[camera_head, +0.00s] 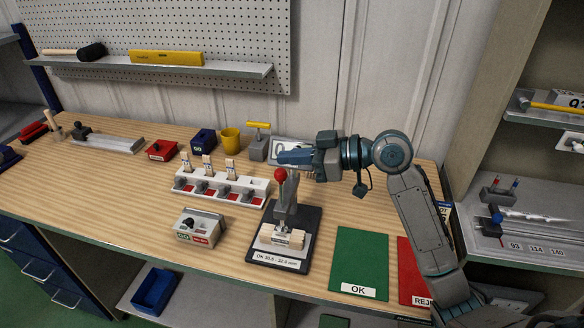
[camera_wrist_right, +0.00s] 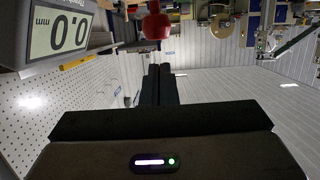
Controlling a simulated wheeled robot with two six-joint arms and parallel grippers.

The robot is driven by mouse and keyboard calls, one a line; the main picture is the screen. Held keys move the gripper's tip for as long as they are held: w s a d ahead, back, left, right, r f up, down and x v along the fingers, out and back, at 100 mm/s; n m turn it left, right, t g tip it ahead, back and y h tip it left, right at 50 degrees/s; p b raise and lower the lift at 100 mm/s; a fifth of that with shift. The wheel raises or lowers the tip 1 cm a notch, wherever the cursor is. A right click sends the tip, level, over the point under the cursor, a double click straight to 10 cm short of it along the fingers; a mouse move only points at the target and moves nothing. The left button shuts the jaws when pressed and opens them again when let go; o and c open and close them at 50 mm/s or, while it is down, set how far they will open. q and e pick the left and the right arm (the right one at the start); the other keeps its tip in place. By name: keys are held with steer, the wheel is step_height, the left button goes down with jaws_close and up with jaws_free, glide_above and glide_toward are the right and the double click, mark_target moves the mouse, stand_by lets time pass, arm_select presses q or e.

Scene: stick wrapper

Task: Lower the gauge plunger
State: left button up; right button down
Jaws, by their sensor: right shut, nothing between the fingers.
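The gauge (camera_head: 286,214) stands on a black base, with a red ball knob (camera_head: 280,174) at the top of its lever. A light wooden piece (camera_head: 270,236) lies on the gauge's base, above an OK range label. The gauge's display is mostly hidden behind my right gripper (camera_head: 281,157) in the head view. In the right wrist view the display (camera_wrist_right: 62,34) reads 0.0 mm. My right gripper is shut and empty, just above the red knob, pointing left. The knob also shows in the right wrist view (camera_wrist_right: 156,24), beyond the fingertips (camera_wrist_right: 160,70). My left gripper is not in view.
A green OK mat (camera_head: 359,262) and a red reject mat (camera_head: 412,275) lie to the right of the gauge. A white rack (camera_head: 222,186) with wooden sticks and a grey box (camera_head: 200,227) stand to its left. A yellow-handled tool (camera_head: 259,141) and yellow cup (camera_head: 230,140) stand behind.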

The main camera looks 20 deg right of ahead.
mark_target(281, 170)
steer(key=shift+d+f+b, duration=0.1)
steer(key=shift+f+b, duration=0.25)
steer(key=shift+f, duration=0.6)
steer(key=shift+f+b, duration=0.75)
steer(key=shift+b, duration=0.05)
steer(key=shift+r, duration=0.1)
